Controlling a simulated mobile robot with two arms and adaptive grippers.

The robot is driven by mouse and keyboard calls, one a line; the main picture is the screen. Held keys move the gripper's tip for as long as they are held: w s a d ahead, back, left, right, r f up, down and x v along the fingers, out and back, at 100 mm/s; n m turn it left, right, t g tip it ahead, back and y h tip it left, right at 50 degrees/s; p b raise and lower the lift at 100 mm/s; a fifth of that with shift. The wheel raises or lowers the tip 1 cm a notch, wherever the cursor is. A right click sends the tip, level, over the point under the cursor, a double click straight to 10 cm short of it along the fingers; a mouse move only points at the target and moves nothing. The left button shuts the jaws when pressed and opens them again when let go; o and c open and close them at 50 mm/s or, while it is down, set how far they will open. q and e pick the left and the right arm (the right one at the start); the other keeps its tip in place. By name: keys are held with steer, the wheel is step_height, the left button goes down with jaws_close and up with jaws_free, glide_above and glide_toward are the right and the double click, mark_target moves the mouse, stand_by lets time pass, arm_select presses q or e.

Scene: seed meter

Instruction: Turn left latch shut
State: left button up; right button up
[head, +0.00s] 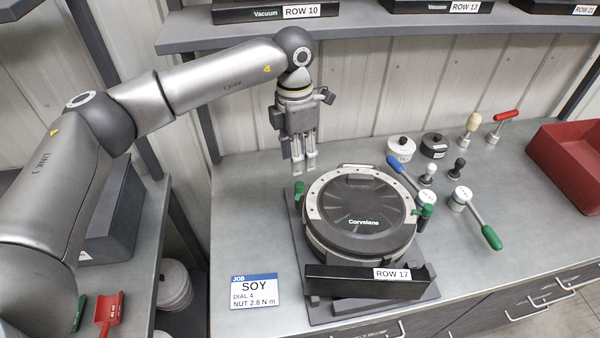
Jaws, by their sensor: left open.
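The round black seed meter (358,212) sits on a dark base on the bench, with its lid on. The left latch (299,189) has a green handle standing at the meter's left rim. The right latch (425,211) also has a green handle, at the right rim. My left gripper (304,166) points down just above and behind the left latch. It is open and empty, its fingertips apart from the handle as far as I can see. My right gripper is not in view.
A job card (255,291) lies left of the meter. To the right stand several knobs and handled tools, including a blue-handled one (396,165) and a green-handled one (491,237). A red bin (570,165) is at far right. A shelf (350,29) hangs above.

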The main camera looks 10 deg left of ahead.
mark_target(299, 183)
arm_select(q)
steer(key=f, duration=0.1)
steer(key=f+p, duration=0.1)
steer(key=f, duration=0.2)
steer(key=shift+s+d+f+p, duration=0.1)
steer(key=shift+s+f+p, duration=0.25)
steer(key=shift+f+p, duration=0.05)
steer(key=f, duration=0.2)
steer(key=shift+w+d+f+p, duration=0.1)
steer(key=shift+w+f+p, duration=0.1)
steer(key=shift+f+p, duration=0.2)
steer(key=shift+s+f, duration=0.1)
steer(key=shift+s, duration=0.05)
steer(key=shift+c, duration=1.5)
jaws_close()
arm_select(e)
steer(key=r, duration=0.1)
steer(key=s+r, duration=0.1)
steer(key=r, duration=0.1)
